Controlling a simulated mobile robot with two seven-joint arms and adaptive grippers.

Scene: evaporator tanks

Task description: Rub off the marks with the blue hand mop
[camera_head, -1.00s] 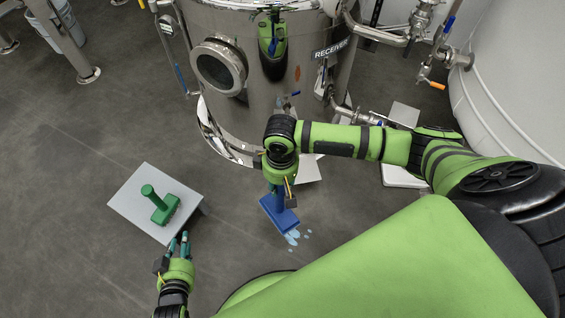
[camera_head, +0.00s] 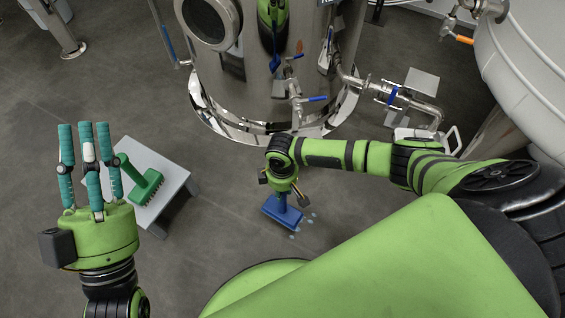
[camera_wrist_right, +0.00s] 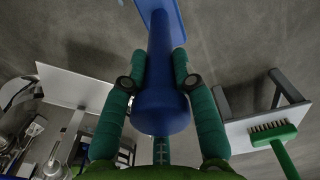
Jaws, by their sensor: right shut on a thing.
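The blue hand mop (camera_head: 283,213) has its flat head down at the floor in the head view. My right gripper (camera_head: 281,190) is shut on its upright handle, and the wrist view shows the green fingers around the blue handle (camera_wrist_right: 163,95). Small pale blue marks (camera_head: 310,217) lie on the floor to the right of the mop head, and another mark (camera_head: 292,237) lies just below it. Any marks under the head are hidden. My left gripper (camera_head: 88,130) is open and empty, raised with its fingers extended, left of the small grey table.
A green brush (camera_head: 146,184) lies on the small grey table (camera_head: 170,163). A steel tank (camera_head: 260,90) with valves and pipes stands behind the mop. A large white tank (camera_head: 525,75) is at the right. Grey floor is clear between table and mop.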

